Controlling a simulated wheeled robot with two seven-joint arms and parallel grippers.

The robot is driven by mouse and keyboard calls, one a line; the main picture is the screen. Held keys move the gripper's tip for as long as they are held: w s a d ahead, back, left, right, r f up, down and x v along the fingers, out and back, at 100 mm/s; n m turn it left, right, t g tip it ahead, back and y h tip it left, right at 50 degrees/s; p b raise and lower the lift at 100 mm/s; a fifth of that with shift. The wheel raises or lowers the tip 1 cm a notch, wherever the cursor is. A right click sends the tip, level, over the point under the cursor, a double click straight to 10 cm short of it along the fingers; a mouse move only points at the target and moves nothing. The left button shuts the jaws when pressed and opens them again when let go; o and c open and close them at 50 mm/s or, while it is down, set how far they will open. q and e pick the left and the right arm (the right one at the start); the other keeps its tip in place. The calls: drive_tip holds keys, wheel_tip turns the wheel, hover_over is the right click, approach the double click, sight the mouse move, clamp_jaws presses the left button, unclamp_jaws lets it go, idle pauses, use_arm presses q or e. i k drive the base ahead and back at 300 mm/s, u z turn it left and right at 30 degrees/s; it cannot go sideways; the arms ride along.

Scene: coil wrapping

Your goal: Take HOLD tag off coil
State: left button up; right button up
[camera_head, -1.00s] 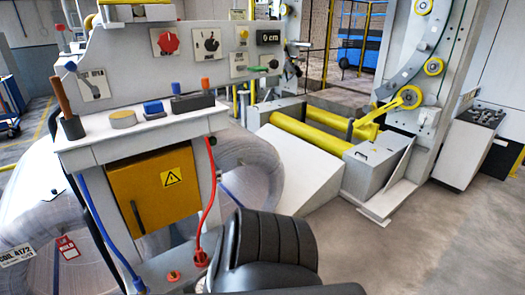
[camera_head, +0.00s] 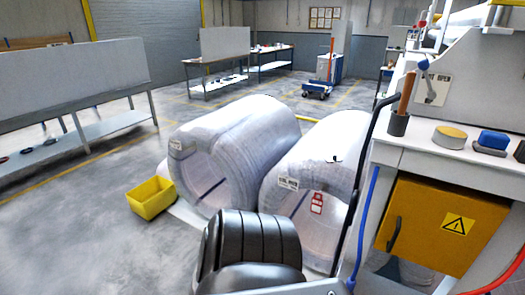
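The red and white HOLD tag (camera_head: 317,203) hangs on the end face of the right-hand wrapped coil (camera_head: 325,155). It is just right of a white coil label (camera_head: 288,183). The coil lies on its side, wrapped in pale translucent film, its lower part hidden behind a black ribbed part of my own body. Neither of my grippers is in view, so whether they are open or shut does not show.
A second wrapped coil (camera_head: 240,145) lies to the left. A yellow bin (camera_head: 152,198) sits on the floor beside it. The wrapping-machine bench with a yellow cabinet (camera_head: 445,225) stands close on the right. Open floor (camera_head: 80,235) lies to the left; benches stand at the back.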

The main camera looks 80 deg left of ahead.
sight(317, 205)
drive_tip(key=u, duration=1.15)
drive_tip(key=i, duration=1)
